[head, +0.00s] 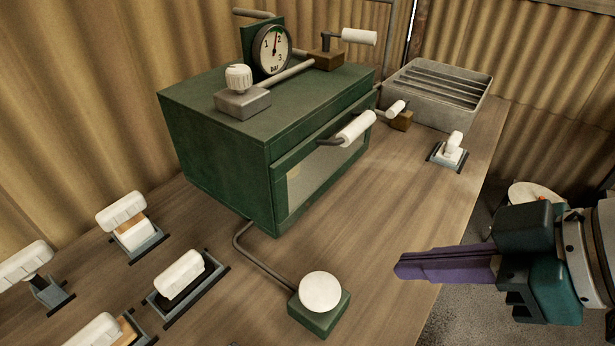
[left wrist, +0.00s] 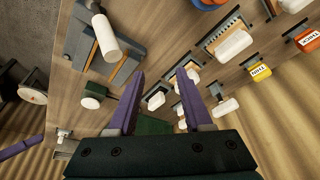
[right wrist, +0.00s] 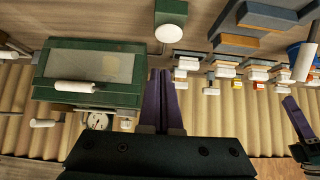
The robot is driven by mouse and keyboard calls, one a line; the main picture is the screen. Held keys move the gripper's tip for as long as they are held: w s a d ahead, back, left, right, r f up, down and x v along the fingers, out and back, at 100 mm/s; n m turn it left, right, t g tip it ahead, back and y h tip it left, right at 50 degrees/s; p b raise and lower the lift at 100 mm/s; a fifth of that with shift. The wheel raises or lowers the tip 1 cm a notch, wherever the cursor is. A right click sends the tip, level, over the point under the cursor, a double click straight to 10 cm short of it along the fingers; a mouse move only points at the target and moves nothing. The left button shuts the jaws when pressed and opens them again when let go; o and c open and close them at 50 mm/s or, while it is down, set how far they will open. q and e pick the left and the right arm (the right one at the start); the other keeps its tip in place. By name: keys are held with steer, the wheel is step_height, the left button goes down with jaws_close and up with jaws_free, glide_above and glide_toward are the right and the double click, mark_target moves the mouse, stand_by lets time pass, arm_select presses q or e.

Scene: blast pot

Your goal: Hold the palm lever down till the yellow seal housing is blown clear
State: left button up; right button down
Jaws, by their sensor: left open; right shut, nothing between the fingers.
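The likely palm lever is a round white pad on a green block (head: 320,292), joined by a pipe to the green blast cabinet (head: 222,165). The pad also shows in the right wrist view (right wrist: 172,8). My right gripper (head: 398,267) is shut and empty, above the bench's right edge, right of the pad and apart from it. My left gripper (left wrist: 162,76) is outside the head view; its fingers are spread and empty over the bench. A small pale yellowish patch (head: 294,171) shows behind the cabinet window; I cannot tell whether it is the seal housing.
A pressure gauge (head: 272,50) and white knob (head: 238,78) sit on the cabinet; its front has a white handle (head: 356,129). A grey ribbed tray (head: 435,92) stands at the back. White-handled parts (head: 185,275) line the left. Bench between pad and right gripper is clear.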

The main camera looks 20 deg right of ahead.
steer(key=b, duration=0.1)
glide_above(330, 283)
steer(key=s+d, duration=0.2)
step_height(330, 283, down, 7)
steer(key=shift+s+a, duration=0.1)
steer(key=shift+a, duration=0.05)
steer(key=shift+f+b, duration=0.55)
steer(key=shift+f, duration=1.35)
